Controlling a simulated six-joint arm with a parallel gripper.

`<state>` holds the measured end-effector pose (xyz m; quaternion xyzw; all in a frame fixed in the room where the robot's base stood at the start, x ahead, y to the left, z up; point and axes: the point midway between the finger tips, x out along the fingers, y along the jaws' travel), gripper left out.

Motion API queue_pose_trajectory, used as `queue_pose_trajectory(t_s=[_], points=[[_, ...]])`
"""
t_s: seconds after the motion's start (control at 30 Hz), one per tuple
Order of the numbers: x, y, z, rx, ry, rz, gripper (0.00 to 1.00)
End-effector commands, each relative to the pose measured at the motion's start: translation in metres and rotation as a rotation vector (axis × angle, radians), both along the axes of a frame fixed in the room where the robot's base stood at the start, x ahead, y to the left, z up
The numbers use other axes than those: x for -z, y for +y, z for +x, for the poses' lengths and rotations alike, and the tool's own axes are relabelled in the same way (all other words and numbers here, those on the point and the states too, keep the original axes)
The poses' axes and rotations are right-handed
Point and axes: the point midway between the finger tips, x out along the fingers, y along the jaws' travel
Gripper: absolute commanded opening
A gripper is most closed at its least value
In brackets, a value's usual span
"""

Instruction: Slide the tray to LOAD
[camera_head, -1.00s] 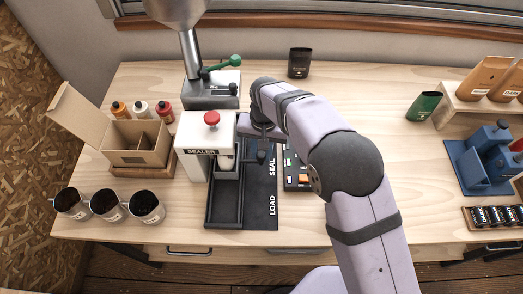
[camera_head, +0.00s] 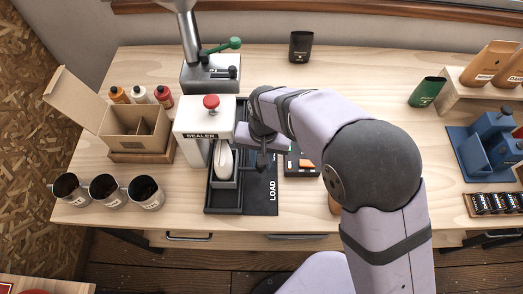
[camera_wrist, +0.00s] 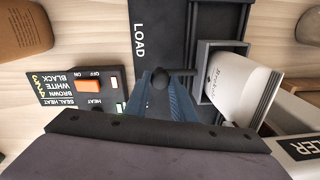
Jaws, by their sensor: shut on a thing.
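The small dark tray (camera_head: 226,184) sits in the black rail frame (camera_head: 209,200) at the front of the white sealer (camera_head: 190,125). It holds an upright white pouch (camera_head: 223,160), partly under the sealer head. The pouch also shows in the wrist view (camera_wrist: 243,88), inside the tray (camera_wrist: 205,62). The LOAD label (camera_head: 273,190) lies nearer the front than my gripper; the SEAL label is hidden behind my gripper. My gripper (camera_head: 262,162) is right of the tray, shut on its dark knob (camera_wrist: 160,78), which shows between the blue fingers (camera_wrist: 168,100).
A control panel (camera_head: 303,162) lies right of the rail. An open cardboard box (camera_head: 135,143) and several cups of beans (camera_head: 107,193) stand at left. A black pouch (camera_head: 301,46) stands at the back. The frame's front end is clear.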

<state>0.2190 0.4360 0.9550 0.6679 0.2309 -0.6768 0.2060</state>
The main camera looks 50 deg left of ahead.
Motion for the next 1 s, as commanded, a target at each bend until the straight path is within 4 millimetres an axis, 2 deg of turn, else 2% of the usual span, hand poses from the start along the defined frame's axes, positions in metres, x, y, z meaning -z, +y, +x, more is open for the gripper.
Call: queue_pose_trajectory(t_s=[0.43, 0.9, 0.93, 1.0], points=[[-0.001, -0.033, -0.034, 0.001, 0.001, 0.003, 0.0], [-0.001, -0.04, -0.04, 0.001, 0.003, 0.0, 0.0], [-0.001, -0.04, -0.04, 0.001, 0.003, -0.001, 0.28], [0.0, -0.04, -0.04, 0.0, 0.003, -0.001, 0.42]])
